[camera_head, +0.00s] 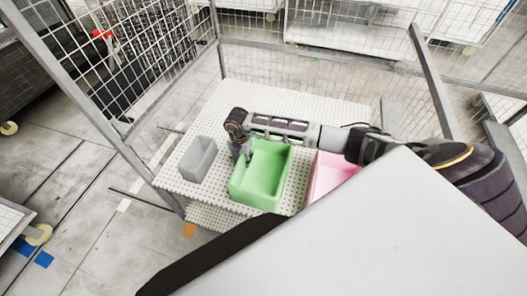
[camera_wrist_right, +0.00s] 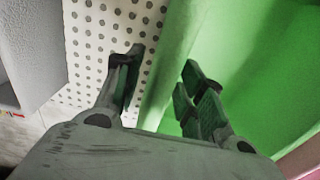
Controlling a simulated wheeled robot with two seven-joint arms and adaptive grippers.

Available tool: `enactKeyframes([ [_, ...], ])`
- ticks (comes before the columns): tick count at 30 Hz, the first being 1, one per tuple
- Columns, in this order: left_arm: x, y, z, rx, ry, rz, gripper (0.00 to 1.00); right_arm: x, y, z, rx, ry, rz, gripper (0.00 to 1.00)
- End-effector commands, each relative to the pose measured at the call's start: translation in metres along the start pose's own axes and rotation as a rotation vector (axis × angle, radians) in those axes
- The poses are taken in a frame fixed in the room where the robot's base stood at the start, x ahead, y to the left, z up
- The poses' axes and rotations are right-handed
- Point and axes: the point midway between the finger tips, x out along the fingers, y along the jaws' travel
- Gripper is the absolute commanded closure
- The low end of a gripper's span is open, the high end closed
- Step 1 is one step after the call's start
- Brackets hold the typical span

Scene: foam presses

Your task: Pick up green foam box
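The green foam box (camera_head: 262,178) is an open-topped tub standing on the white perforated table, between a grey box and a pink box. In the right wrist view the green box (camera_wrist_right: 255,75) fills the right side. My right gripper (camera_head: 244,158) is at the box's upper left rim in the head view. In the wrist view my right gripper (camera_wrist_right: 163,85) has its fingers apart, with the box's left wall between them. One finger is over the table side, the other over the inside of the box. I cannot tell whether either touches the wall. My left gripper is out of view.
The grey box (camera_head: 198,159) stands to the left of the green box with a small gap. The pink box (camera_head: 327,178) stands to its right, partly hidden by my arm. The perforated table (camera_head: 285,105) is bare behind them. Wire mesh fencing (camera_head: 160,60) stands behind and to the left.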

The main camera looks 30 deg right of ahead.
Motion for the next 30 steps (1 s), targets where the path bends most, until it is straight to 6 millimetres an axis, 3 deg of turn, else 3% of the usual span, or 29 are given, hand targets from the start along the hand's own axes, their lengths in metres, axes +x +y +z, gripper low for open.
enactKeyframes([
  [7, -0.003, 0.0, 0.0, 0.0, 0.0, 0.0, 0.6, 0.017, 0.0, 0.0, 0.001, 0.001, 0.0, 0.61],
  [21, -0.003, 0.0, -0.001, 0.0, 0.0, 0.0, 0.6, 0.019, 0.0, 0.0, 0.001, 0.0, 0.0, 0.61],
  [30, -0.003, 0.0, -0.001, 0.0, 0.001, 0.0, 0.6, 0.018, 0.0, 0.001, 0.001, 0.0, 0.0, 0.97],
])
